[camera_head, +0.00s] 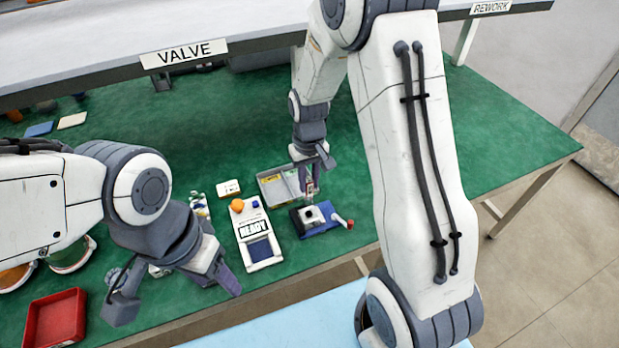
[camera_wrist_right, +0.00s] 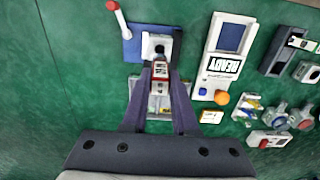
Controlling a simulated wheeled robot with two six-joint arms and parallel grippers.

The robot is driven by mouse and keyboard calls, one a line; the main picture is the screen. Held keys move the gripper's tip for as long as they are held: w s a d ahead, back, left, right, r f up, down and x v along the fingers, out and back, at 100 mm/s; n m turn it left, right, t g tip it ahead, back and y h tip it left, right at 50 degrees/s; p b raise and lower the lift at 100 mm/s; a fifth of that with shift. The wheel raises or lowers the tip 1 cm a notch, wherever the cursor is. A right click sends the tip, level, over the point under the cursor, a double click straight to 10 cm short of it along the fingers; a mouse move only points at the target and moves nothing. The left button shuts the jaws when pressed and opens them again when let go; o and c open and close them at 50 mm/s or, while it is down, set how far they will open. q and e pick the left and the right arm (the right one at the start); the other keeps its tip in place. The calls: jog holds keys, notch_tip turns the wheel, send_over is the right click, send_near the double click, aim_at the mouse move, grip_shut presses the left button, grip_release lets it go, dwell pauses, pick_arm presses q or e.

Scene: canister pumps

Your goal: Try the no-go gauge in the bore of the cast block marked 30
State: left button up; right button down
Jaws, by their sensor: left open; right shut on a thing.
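The cast block (camera_head: 312,214) is a small pale block with a dark round bore, seated on a blue fixture (camera_head: 326,229); the block also shows in the right wrist view (camera_wrist_right: 151,42). No mark on it is readable. My right gripper (camera_head: 313,172) is shut on a gauge with a red and white body (camera_wrist_right: 160,68). It holds the gauge upright at the block, with the lower end hidden, so I cannot tell whether it is in the bore. My left gripper (camera_head: 174,293) is open and empty at the front left, away from the block.
A white device (camera_head: 262,250) reading READY, with an orange knob, stands left of the fixture. A red-knobbed lever (camera_head: 343,221) sticks out at the fixture's right. A grey tray (camera_head: 270,180) lies behind. A red bin (camera_head: 55,318) stands front left. The green bench is clear at right.

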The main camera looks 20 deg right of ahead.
aim_at(309, 195)
jog(key=shift+f+b, duration=1.55)
jog(key=shift+f, duration=0.9)
jog(key=shift+p, duration=0.3)
jog(key=shift+f+b, duration=0.45)
jog(key=shift+f, duration=0.15)
jog(key=shift+r, duration=0.25)
jog(key=shift+r+p, duration=0.25)
jog(key=shift+p, duration=0.3)
jog(key=shift+d, duration=0.1)
dwell(0.6)
jog(key=shift+f, duration=0.45)
jog(key=shift+r, duration=0.1)
dwell(0.8)
